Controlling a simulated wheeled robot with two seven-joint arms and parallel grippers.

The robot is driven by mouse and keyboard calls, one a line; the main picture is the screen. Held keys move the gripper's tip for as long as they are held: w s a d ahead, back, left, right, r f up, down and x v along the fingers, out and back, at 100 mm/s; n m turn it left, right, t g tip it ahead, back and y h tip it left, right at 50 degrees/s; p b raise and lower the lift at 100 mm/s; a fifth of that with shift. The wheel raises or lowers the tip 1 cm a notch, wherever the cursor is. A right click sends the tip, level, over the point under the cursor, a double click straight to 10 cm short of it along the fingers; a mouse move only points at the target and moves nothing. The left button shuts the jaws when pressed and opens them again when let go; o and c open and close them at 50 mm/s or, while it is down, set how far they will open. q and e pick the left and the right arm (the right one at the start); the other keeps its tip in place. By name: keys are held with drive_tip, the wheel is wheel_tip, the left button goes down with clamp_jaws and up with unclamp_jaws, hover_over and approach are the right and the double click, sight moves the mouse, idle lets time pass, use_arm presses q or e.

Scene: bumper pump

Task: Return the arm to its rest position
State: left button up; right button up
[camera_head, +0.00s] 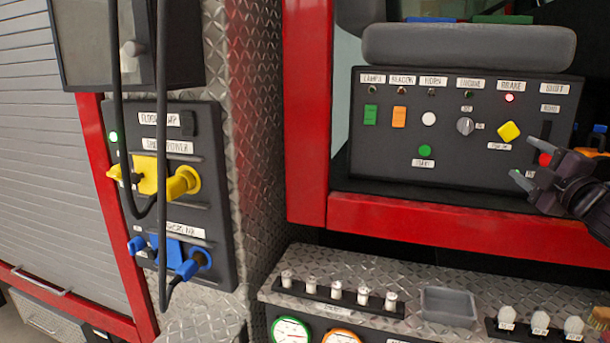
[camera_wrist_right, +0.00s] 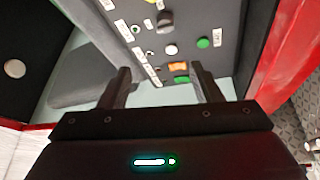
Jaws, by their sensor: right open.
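My right gripper (camera_head: 522,178) is in front of the right part of the dark control panel (camera_head: 375,165) in the head view. It is open, with nothing between its fingers. In the right wrist view, its two fingers (camera_wrist_right: 160,85) stand apart, and the panel with its buttons shows beyond them. A yellow diamond knob (camera_head: 509,132) is just above the gripper, and a red knob (camera_head: 545,159) is close beside it. I cannot tell whether the gripper touches the panel. My left gripper is in neither view.
A red frame edge (camera_head: 430,218) runs below the panel. A diamond-plate step (camera_head: 420,268) under it holds small bottles and a grey tray (camera_head: 448,306). At left, a dark box (camera_head: 215,235) carries yellow (camera_head: 148,175) and blue (camera_head: 170,250) connectors with hanging black cables.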

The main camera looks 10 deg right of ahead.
drive_tip(key=s+a+f+m+g, duration=0.15)
drive_tip(key=a+f, duration=0.25)
drive_tip(key=f, duration=0.6)
drive_tip(key=s+a+f+m+g+h, duration=0.1)
drive_tip(key=a+f+m+g, duration=0.3)
drive_tip(key=f, duration=0.6)
drive_tip(key=s+a+f+m+g, duration=0.1)
drive_tip(key=a+f, duration=0.4)
drive_tip(key=f, duration=0.4)
drive_tip(key=s+a+f+m+g+y, duration=0.25)
drive_tip(key=s+a+f+g, duration=0.25)
drive_tip(key=s+a+f, duration=0.45)
drive_tip(key=s+a+f+m+g+y, duration=0.1)
drive_tip(key=s+a+f+m+g, duration=0.35)
drive_tip(key=s+a, duration=0.8)
wheel_tip(320, 180, down, 31)
drive_tip(key=s+n+g, duration=0.1)
drive_tip(key=s, duration=0.1)
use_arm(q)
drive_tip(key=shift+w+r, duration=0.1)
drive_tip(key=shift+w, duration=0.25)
use_arm(e)
drive_tip(key=s+d+f, duration=0.1)
drive_tip(key=s+f, duration=0.7)
drive_tip(key=s, duration=0.1)
drive_tip(key=s+d+f+g, duration=0.1)
drive_tip(key=s+d+f, duration=0.1)
drive_tip(key=s+f, duration=0.7)
drive_tip(key=shift+s+d, duration=0.25)
drive_tip(key=shift+s, duration=0.5)
